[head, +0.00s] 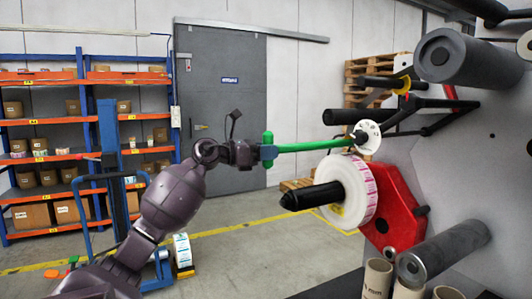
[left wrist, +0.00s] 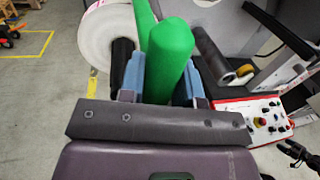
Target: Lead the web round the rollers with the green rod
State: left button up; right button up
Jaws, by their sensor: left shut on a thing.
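My left gripper (head: 266,153) is shut on the green rod (head: 310,146) by its upright handle. The rod points right, its far end near a white disc (head: 368,137) on the machine; I cannot tell whether they touch. The left wrist view shows the green handle (left wrist: 172,60) between the blue fingers. The label roll (head: 345,190) sits on a black spindle. A large grey roller (head: 468,60) is at upper right, and another grey roller (head: 445,250) is at lower right. I cannot make out the web's path.
A red plate (head: 397,205) stands behind the label roll. Cardboard cores (head: 377,279) stand at the lower right. The left wrist view shows a control panel (left wrist: 262,120) with buttons. Shelves (head: 85,130) and a blue lift (head: 110,150) are at left.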

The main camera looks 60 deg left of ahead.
pick_arm(q)
jog(key=shift+w, duration=0.4)
pick_arm(e)
jog(key=shift+f, duration=0.15)
pick_arm(q)
jog(key=shift+w, duration=0.1)
jog(key=shift+w+d, duration=0.1)
jog(key=shift+w, duration=0.2)
pick_arm(e)
jog(key=shift+s+f, duration=0.35)
jog(key=shift+s, duration=0.1)
jog(key=shift+w+r, duration=0.1)
jog(key=shift+w, duration=0.05)
jog(key=shift+w+r, duration=0.15)
jog(key=shift+w, duration=0.2)
jog(key=shift+s, duration=0.35)
jog(key=shift+s, duration=0.1)
